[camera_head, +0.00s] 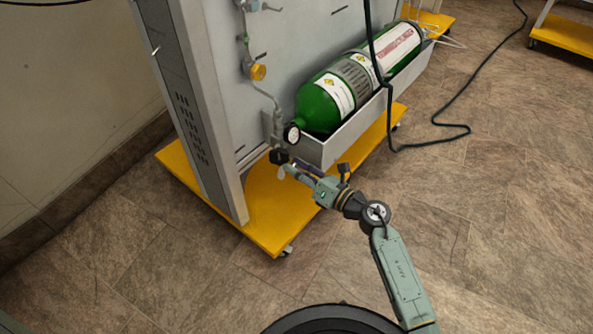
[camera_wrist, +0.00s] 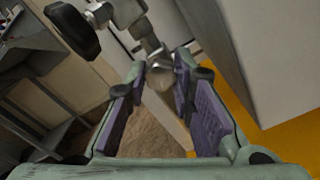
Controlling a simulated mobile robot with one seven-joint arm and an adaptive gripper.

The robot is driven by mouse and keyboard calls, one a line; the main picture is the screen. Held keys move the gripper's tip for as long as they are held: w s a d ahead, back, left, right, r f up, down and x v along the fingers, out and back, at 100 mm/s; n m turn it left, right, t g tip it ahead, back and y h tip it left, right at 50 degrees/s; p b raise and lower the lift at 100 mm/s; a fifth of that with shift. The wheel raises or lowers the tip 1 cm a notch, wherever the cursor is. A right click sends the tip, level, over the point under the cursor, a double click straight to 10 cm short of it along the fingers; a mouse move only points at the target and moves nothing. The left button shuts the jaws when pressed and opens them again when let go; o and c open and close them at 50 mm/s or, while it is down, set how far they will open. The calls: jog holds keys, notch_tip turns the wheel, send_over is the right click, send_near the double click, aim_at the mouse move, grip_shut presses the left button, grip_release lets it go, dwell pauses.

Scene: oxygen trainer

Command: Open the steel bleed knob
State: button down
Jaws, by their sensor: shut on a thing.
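The steel bleed knob (camera_wrist: 160,77) is a small round grey metal end on a fitting below the pipework, seen between my fingertips in the wrist view. My gripper (camera_wrist: 162,68) has its two purple-padded fingers on either side of the knob and is shut on it. In the head view my gripper (camera_head: 285,170) reaches in low at the front of the panel, just below a black knob (camera_head: 279,156). The steel knob is too small there to make out its turn. The black knob also shows at the upper left of the wrist view (camera_wrist: 72,31).
A green oxygen cylinder (camera_head: 323,104) lies in a grey tray (camera_head: 345,132) right of my gripper, with a round gauge (camera_head: 292,134) at its neck. The yellow base (camera_head: 262,212) lies below. A dark hose (camera_head: 468,128) crosses the floor.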

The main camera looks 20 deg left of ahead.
jog(key=shift+n, duration=0.3)
jog(key=c, duration=1.4)
grip_release()
